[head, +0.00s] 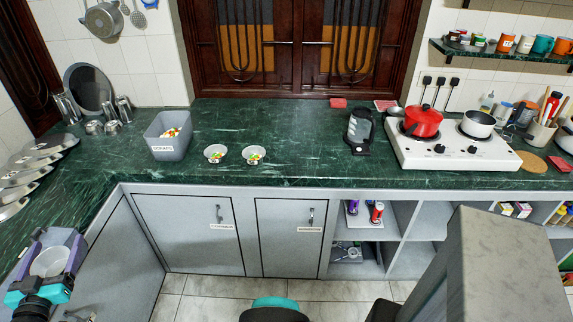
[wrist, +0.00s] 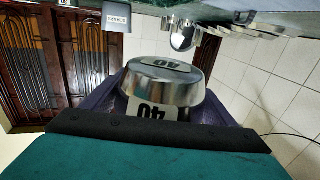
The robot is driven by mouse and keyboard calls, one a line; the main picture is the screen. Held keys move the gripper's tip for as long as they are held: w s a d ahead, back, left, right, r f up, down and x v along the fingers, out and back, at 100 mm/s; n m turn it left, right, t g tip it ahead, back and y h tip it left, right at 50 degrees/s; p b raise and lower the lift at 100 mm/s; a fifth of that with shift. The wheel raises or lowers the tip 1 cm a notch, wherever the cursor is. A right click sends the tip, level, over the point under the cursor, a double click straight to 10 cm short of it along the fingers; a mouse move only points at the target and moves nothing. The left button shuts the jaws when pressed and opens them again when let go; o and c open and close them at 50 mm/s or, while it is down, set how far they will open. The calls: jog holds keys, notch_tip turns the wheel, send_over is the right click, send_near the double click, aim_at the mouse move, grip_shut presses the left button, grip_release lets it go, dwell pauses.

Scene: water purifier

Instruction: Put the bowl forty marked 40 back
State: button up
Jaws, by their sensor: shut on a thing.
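A metal bowl marked 40 (wrist: 165,85) sits between the jaws of my gripper and fills the middle of the wrist view, where its number appears upside down. In the head view my gripper (head: 55,250) is at the lower left, by the left counter, shut on this bowl (head: 49,262). The bowl's inside looks pale and empty there. Two small bowls, the left one (head: 215,154) and the right one (head: 253,155), stand apart on the green counter with colourful pieces in them. Any marks on these two are too small to read.
A grey bin (head: 170,148) with colourful scraps stands left of the small bowls. Shiny metal dishes (head: 30,160) line the left counter, with metal cups and a round tray (head: 88,88) in the corner. A stove (head: 450,150) stands right. The middle counter (head: 305,150) has free room.

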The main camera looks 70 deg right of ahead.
jog(key=s+d+f+m+g+h+p, duration=0.1)
jog(key=s+d+m+g+h, duration=0.2)
jog(key=d, duration=1.5)
jog(key=s+d+f+m+g+h, duration=0.15)
jog(key=s+d+g, duration=0.35)
jog(key=d, duration=1.4)
jog(key=s+d+f+m+g, duration=0.1)
jog(key=s+d+m+g, duration=0.2)
jog(key=s+d, duration=1)
jog(key=s+d+f+m+g+y+p, duration=0.1)
jog(key=s+d+f+m+g, duration=0.1)
jog(key=s+d, duration=1.1)
jog(key=s+m+g, duration=0.1)
jog(key=s+g, duration=0.1)
jog(key=s, duration=0.2)
jog(key=shift+s+f, duration=0.25)
jog(key=shift+f, duration=0.05)
jog(key=shift+d+f+b, duration=0.15)
jog(key=shift+f+b, duration=0.05)
jog(key=shift+b, duration=0.65)
jog(key=b, duration=0.3)
jog(key=shift+w+d+f, duration=0.1)
jog(key=shift+d, duration=0.3)
jog(key=d+b, duration=0.1)
jog(key=b, duration=0.9)
jog(key=shift+d, duration=0.2)
